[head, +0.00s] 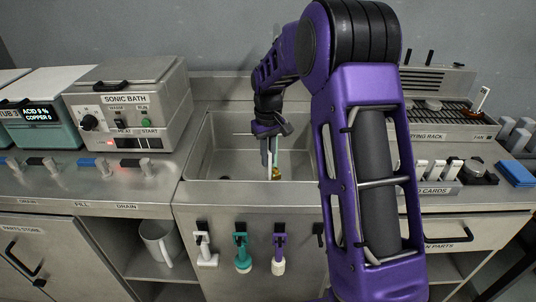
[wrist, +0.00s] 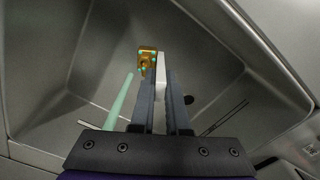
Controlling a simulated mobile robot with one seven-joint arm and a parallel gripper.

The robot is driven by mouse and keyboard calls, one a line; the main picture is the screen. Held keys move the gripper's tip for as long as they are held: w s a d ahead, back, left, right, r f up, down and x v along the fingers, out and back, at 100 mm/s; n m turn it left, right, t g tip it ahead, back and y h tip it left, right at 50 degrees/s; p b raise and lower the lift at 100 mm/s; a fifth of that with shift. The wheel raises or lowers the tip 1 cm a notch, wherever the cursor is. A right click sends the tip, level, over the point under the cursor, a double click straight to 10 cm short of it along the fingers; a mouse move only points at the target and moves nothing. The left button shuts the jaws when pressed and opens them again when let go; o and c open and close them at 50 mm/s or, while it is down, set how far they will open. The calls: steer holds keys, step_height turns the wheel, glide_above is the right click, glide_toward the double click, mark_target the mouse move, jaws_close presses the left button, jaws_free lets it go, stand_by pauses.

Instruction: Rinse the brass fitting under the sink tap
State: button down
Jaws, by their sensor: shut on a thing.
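The brass fitting (wrist: 147,60) is a small golden-brown block with green spots, at the fingertips of my gripper (wrist: 160,74) in the wrist view. My gripper is shut on it, with a pale narrow piece between the fingers. In the head view the fitting (head: 277,174) shows low inside the sink basin (head: 215,160), by my downward-pointing gripper (head: 270,172). A pale teal strip (wrist: 121,100) runs beside the fingers to near the fitting; I cannot tell whether it is water or a solid thing. I cannot make out the tap, and my arm covers part of the sink.
The sonic bath (head: 130,105) stands left of the sink. A rack (head: 435,125) and a cards holder (head: 435,180) stand right. Brushes, one teal (head: 242,250), hang on the sink front. The wrist view shows the dark drain (wrist: 188,99) and bare basin floor.

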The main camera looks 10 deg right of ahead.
steer(key=w+d+f+p, duration=0.1)
steer(key=w+f+p, duration=0.1)
steer(key=w, duration=0.5)
steer(key=shift+d+f+p, duration=0.15)
steer(key=shift+f+p, duration=0.2)
steer(key=shift+f, duration=0.05)
steer(key=shift+s, duration=0.15)
stand_by(4.2)
steer(key=shift+s+a+b, duration=0.25)
steer(key=shift+s+b, duration=0.1)
steer(key=shift+s, duration=0.85)
steer(key=shift+s+a+b, duration=0.25)
steer(key=shift+s+b, duration=0.05)
steer(key=shift+s, duration=0.85)
steer(key=shift+s+a+b, duration=0.25)
steer(key=shift+s+b, duration=0.1)
steer(key=shift+s, duration=0.85)
steer(key=shift+r+p, duration=4.05)
steer(key=shift+r, duration=1.95)
